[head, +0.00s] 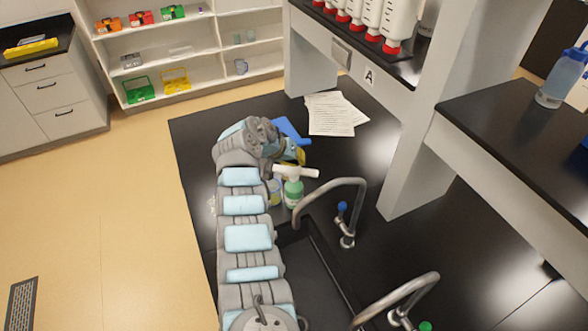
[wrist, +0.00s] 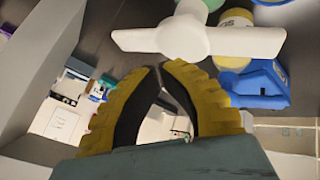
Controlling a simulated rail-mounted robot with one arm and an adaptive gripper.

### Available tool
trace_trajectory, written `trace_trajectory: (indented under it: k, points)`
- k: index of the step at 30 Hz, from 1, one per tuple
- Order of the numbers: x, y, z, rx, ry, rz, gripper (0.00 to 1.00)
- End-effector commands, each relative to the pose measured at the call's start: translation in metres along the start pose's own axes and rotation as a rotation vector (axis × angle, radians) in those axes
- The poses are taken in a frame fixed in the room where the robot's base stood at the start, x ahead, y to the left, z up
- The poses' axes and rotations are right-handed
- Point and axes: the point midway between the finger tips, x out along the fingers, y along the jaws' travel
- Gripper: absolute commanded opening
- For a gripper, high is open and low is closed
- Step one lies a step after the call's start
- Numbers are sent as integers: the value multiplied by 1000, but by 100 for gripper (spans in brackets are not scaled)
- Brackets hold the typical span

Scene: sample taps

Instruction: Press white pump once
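The white pump (head: 297,172) is a T-shaped head on a green bottle (head: 293,193), standing on the black bench by the sink. In the wrist view the white pump head (wrist: 190,38) lies across the top, just past my fingertips, with a gap apparent between them. My gripper (head: 299,155) is at the pump's far side in the head view, partly hidden by my arm. In the wrist view its yellow fingers (wrist: 160,68) curve together with their tips about meeting and nothing held between them.
A blue object (head: 287,129) lies behind my gripper, and papers (head: 335,113) lie farther back. A curved tap (head: 345,182) rises right of the bottle, beside the sink (head: 303,283).

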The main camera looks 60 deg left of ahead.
Motion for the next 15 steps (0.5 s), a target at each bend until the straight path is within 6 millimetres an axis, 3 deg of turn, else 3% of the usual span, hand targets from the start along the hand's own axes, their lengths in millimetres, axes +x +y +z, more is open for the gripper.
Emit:
trace_trajectory:
  k: [15]
  points:
    - [7, -3, 4, 0, 0, 0, 0]
